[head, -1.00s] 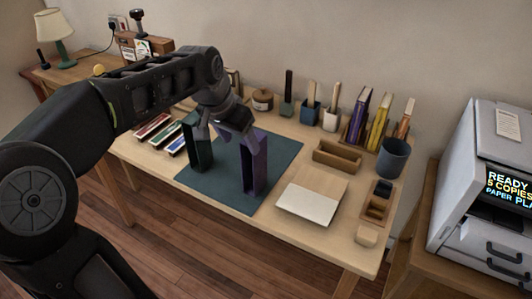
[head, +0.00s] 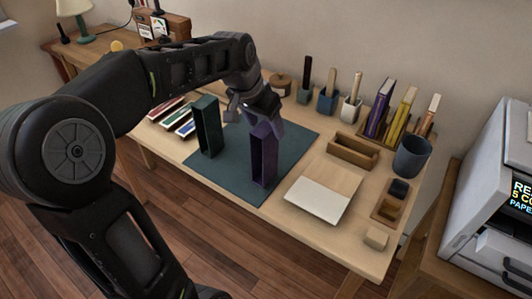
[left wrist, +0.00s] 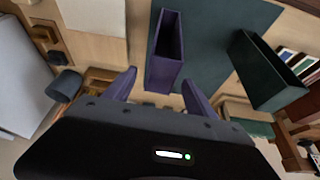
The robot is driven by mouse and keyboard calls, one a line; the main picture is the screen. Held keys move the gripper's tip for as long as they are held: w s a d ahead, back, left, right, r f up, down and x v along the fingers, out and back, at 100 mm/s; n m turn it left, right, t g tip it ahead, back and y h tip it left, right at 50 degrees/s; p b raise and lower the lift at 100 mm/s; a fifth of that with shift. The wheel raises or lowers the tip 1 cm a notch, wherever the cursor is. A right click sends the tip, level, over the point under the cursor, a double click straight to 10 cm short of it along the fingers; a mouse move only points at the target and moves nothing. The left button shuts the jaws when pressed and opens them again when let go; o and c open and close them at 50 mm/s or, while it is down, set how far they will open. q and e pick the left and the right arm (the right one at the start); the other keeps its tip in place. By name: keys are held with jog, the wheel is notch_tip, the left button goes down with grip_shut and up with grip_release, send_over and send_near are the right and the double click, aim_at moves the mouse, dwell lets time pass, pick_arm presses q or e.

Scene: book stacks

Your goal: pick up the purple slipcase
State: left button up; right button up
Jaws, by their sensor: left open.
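The purple slipcase (head: 264,162) stands upright on a dark teal mat (head: 226,168), its open side facing the front. My left gripper (head: 262,127) is open just at its top, pointing down. In the left wrist view the purple slipcase (left wrist: 165,52) lies between and ahead of the two spread fingers (left wrist: 160,80). I cannot tell whether a finger touches it. A dark green slipcase (head: 207,128) stands upright to the left on the same mat, apart from the purple one. My right gripper is in no view.
Right of the mat lie a white pad (head: 317,199) and a wooden tray (head: 353,151). A dark cup (head: 411,156) and upright books (head: 380,108) stand farther right. Several flat books (head: 178,118) lie at the left. A printer (head: 500,190) stands beyond the table.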

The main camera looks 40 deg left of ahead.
aim_at(265, 155)
pick_arm(q)
jog(key=x, duration=0.5)
jog(key=shift+s+f, duration=0.15)
jog(key=shift+c, duration=0.3)
dwell(0.4)
grip_shut()
dwell(0.5)
